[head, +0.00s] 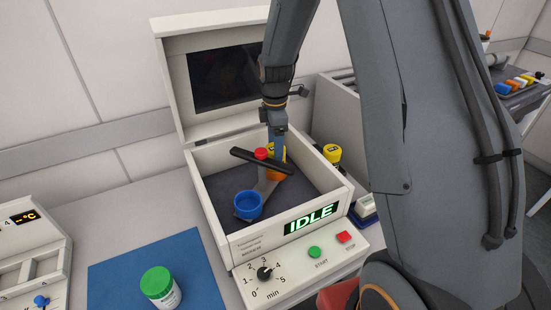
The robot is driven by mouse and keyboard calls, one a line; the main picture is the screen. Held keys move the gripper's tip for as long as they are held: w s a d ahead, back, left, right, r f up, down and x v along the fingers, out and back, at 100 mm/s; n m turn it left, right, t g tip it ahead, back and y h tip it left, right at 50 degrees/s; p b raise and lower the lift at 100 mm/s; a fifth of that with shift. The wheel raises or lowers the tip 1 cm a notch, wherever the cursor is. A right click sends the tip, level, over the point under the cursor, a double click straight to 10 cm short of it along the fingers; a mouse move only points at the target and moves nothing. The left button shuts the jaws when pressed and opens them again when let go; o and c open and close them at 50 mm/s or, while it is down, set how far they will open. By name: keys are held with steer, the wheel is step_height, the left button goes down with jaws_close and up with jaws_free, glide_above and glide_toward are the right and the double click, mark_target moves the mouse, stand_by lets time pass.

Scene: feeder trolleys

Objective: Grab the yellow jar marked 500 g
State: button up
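Two yellow things are in the head view. A yellow-lidded jar (332,154) with dark marks stands outside the white box, just right of its wall. Another yellow-topped item (280,151) is inside the box, partly hidden behind my arm's end. I cannot read a 500 g mark on either. My gripper (262,162) is over the inside of the box, its dark bar crossing in front of the coloured items. Its fingertips are not clear, so I cannot tell whether it is open, shut or holding something.
The open white box (222,238) reads IDLE and also holds a blue container (248,205), a red-topped item (261,153) and an orange item (273,173). Its raised lid (172,80) stands behind. A green-lidded jar (158,283) stands on a blue mat (112,270) at front left.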

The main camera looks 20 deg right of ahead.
steer(key=shift+f, duration=1.05)
steer(key=c, duration=1.6)
steer(key=shift+r, duration=0.15)
